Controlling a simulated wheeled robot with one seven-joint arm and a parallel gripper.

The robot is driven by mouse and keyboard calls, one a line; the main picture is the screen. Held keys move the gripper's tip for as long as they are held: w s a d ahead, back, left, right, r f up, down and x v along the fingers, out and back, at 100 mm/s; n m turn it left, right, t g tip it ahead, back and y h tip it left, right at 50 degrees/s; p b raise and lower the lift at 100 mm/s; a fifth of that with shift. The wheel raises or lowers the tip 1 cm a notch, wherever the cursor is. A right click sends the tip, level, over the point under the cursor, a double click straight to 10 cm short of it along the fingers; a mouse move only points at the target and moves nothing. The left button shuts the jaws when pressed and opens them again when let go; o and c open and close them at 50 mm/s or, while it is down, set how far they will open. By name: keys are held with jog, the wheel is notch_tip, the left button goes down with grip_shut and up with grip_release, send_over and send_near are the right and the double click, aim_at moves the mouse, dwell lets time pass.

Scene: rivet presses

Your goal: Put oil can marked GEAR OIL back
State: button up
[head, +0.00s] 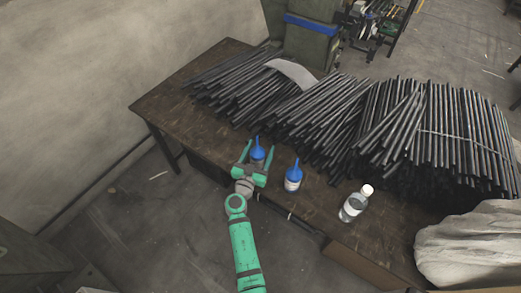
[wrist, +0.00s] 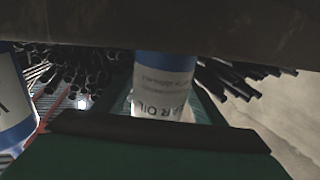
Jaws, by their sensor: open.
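A blue oil can (head: 257,153) with a pale label stands near the front edge of the table, toward its left. In the wrist view this can (wrist: 165,92) shows a white label with the letters "AR OIL" readable. My green gripper (head: 257,156) is open, with one finger on each side of this can. I cannot tell whether the fingers touch it. A second blue can with a white label (head: 293,176) stands just to the right, outside my fingers. It also shows at the left edge of the wrist view (wrist: 12,100), its marking cut off.
Piles of dark metal rods (head: 330,115) cover the back and right of the brown table (head: 165,95). A clear bottle with a white cap (head: 355,204) stands to the right. A grey-white cloth or sack (head: 465,245) lies at the far right. The table's left end is bare.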

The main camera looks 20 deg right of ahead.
aim_at(255, 163)
jog(key=v, duration=1.1)
jog(key=shift+s, duration=0.3)
jog(key=shift+s+a, duration=0.2)
jog(key=shift+s, duration=0.05)
jog(key=s+a+f+n+g+y, duration=0.15)
jog(key=s+a+f+y, duration=0.3)
jog(key=s, duration=0.55)
jog(key=s+a+f+n+y, duration=0.3)
jog(key=s+a, duration=0.3)
jog(key=s, duration=0.4)
jog(key=s+a+r+n+t+y, duration=0.1)
jog(key=s+r+n+t+y, duration=0.1)
jog(key=s+r, duration=1.4)
jog(key=shift+s+r+n+y, duration=0.3)
jog(key=shift+r+n+y, duration=0.15)
jog(key=shift+r+y, duration=0.25)
jog(key=shift+a+t, duration=0.1)
jog(key=shift+t, duration=0.15)
